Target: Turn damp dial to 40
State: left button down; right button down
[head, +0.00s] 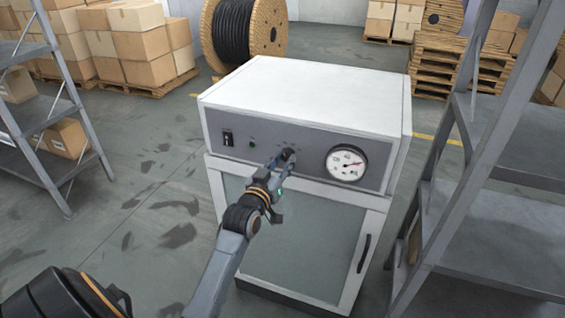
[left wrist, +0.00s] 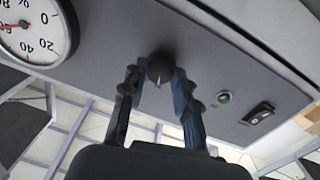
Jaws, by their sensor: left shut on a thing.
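The damp dial is a small dark round knob on the grey front panel, seen between my fingertips in the left wrist view (left wrist: 160,68). My left gripper (head: 285,157) reaches the panel from below, and its two fingers close on the knob's sides; they also show in the left wrist view (left wrist: 157,80). My right gripper is not in view.
The white cabinet (head: 305,92) carries a round gauge (head: 346,163) with a red needle right of the knob. A green button (head: 252,144) and a black switch (head: 227,138) sit left. Grey shelves (head: 500,220) stand close on the right, with another rack (head: 45,120) at left.

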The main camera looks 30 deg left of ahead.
pick_arm(q)
jog(key=shift+m+p, duration=0.45)
jog(key=shift+m, duration=0.05)
jog(key=shift+r+m+p, duration=0.15)
jog(key=shift+m+p, duration=0.55)
jog(key=shift+m, duration=0.4)
jog(key=m+p, duration=0.1)
jog(key=m, duration=0.2)
jog(key=shift+p, duration=0.4)
jog(key=shift+m, duration=0.7)
jog(key=c, duration=1)
grip_release()
